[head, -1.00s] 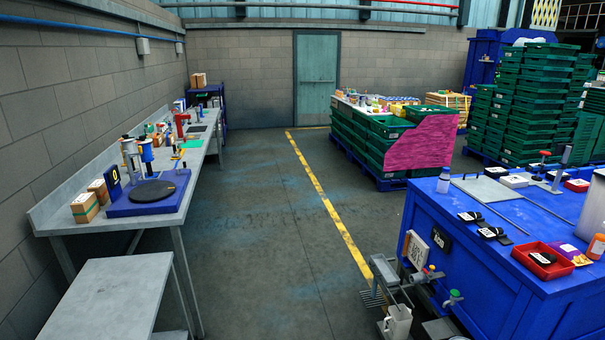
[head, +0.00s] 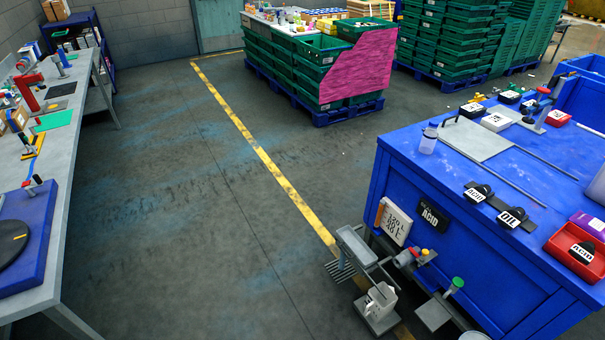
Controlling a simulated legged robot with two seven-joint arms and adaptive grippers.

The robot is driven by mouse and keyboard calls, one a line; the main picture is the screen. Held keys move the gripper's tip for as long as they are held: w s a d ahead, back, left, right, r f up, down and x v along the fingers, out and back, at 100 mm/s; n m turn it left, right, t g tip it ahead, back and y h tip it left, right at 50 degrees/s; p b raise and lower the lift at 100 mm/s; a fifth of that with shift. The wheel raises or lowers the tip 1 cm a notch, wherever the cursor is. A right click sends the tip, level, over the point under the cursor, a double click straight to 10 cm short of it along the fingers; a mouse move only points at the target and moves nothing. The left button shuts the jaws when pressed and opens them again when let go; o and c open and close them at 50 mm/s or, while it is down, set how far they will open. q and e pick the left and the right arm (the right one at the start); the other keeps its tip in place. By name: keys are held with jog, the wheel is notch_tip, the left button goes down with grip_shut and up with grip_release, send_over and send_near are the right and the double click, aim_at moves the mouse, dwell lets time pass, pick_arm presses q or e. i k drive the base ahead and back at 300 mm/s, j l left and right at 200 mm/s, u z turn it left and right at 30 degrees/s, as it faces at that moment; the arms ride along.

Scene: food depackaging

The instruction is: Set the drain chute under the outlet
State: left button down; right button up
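A grey trough-like piece (head: 356,246), which looks like the drain chute, is low beside the left face of the blue station (head: 480,225). A pipe outlet with an orange-red valve (head: 411,257) sticks out from that face, just right of the trough. I cannot tell whether the trough is directly under the outlet. A second valve with a green knob (head: 455,286) is further right. A pale jug (head: 381,298) stands on a small grey platform below the trough. Neither of my grippers is in view.
A grey workbench (head: 78,130) runs along the left. Green crates on a blue pallet (head: 310,70) stand at the back. The floor between bench and station is clear.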

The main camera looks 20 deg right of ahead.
aim_at(363, 255)
jog(key=i, duration=2.6)
jog(key=z, duration=3.85)
